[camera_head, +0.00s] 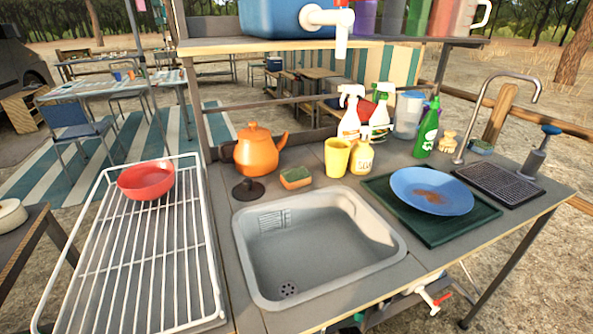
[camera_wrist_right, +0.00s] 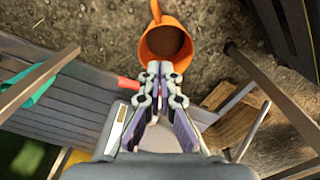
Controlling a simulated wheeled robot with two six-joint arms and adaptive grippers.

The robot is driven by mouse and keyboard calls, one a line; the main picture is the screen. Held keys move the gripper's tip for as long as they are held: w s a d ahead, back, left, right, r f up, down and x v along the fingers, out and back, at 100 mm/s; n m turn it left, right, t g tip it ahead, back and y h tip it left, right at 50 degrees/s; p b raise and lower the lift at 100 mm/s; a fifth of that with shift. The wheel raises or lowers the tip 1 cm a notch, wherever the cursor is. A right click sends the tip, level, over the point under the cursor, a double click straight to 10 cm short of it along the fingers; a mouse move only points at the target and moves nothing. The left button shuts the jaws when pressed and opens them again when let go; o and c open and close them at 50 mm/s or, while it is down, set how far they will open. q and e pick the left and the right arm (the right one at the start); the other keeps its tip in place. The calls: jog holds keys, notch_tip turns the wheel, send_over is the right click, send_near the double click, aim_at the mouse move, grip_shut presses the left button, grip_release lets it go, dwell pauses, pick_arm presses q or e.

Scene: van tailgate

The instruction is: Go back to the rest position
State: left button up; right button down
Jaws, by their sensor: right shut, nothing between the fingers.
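My right gripper (camera_wrist_right: 160,70) shows only in the wrist view. Its fingers are together with nothing between them. An orange round container (camera_wrist_right: 166,42) with a brown inside lies beyond the fingertips; whether the fingers touch it I cannot tell. Neither gripper shows in the head view. There, the counter holds an empty grey sink (camera_head: 318,250), an orange teapot (camera_head: 258,150), a yellow cup (camera_head: 337,158), a sponge (camera_head: 295,178) and a blue plate (camera_head: 432,191) with a brown stain on a dark green mat (camera_head: 440,238).
A white wire rack (camera_head: 150,250) with a red bowl (camera_head: 146,180) stands left of the sink. Spray bottles (camera_head: 350,112), a green bottle (camera_head: 428,130), a tap (camera_head: 500,100) and a dark grid (camera_head: 498,184) line the back and right. A shelf (camera_head: 230,45) crosses above. Table legs frame the wrist view.

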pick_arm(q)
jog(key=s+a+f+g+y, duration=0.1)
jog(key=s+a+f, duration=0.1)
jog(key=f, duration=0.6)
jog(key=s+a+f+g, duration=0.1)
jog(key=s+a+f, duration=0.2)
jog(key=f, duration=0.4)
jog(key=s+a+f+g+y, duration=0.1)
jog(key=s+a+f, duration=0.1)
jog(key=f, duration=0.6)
pick_arm(e)
jog(key=s+d+f+m+t, duration=0.1)
jog(key=s+d+f+m, duration=0.25)
jog(key=s+d, duration=0.45)
jog(key=s+d+f+m, duration=0.2)
jog(key=s+d+m, duration=0.25)
jog(key=s, duration=0.75)
pick_arm(q)
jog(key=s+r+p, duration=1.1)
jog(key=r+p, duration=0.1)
jog(key=p, duration=0.7)
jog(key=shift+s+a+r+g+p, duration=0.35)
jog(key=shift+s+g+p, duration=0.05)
pick_arm(e)
jog(key=s+r, duration=1.1)
jog(key=r, duration=0.1)
jog(key=shift+s+r+h, duration=0.2)
jog(key=shift+r+h, duration=0.15)
jog(key=shift+h, duration=0.05)
jog(key=shift+a, duration=0.1)
